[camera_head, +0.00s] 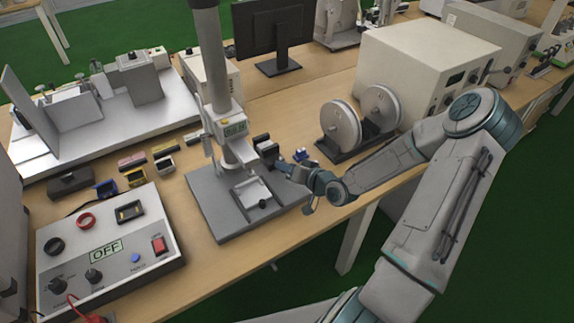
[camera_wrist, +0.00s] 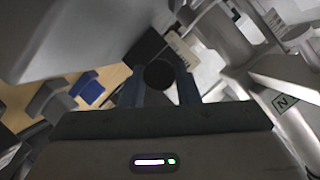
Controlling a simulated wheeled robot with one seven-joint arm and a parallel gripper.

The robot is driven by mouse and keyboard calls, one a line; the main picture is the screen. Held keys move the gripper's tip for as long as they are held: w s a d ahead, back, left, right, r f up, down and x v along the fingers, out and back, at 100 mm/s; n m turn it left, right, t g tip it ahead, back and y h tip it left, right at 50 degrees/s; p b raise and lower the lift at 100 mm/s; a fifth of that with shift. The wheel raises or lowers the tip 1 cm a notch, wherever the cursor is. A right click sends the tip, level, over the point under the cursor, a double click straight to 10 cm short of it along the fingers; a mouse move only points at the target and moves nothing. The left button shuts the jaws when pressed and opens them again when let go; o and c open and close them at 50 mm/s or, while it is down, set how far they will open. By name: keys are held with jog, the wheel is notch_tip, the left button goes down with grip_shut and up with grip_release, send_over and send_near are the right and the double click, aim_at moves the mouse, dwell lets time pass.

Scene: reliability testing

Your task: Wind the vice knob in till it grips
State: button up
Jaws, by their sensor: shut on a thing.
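A pale vice (camera_head: 251,190) with a small dark knob (camera_head: 263,203) sits on that plate. My gripper (camera_head: 268,157) is beside the stand's column, at its right, above the plate. In the wrist view, my gripper (camera_wrist: 159,88) has its two fingers shut on a round dark knob (camera_wrist: 158,74). The head view does not show this held knob clearly, as my gripper covers it. Whether any vice jaws touch a specimen cannot be told.
A control box (camera_head: 105,250) with an OFF display stands at the front left. Small coloured blocks (camera_head: 135,177) lie left of the stand. Two white reels (camera_head: 341,126) and a large beige instrument (camera_head: 415,65) stand to the right. The table's front edge runs close by.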

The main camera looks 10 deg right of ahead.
jog(key=shift+m, duration=0.3)
dwell(0.4)
jog(key=o, duration=1)
jog(key=shift+c, duration=0.2)
jog(key=shift+d, duration=0.1)
jog(key=v, duration=1.3)
jog(key=shift+s+d+p, duration=0.25)
jog(key=shift+s+p, duration=0.05)
jog(key=shift+s, duration=0.05)
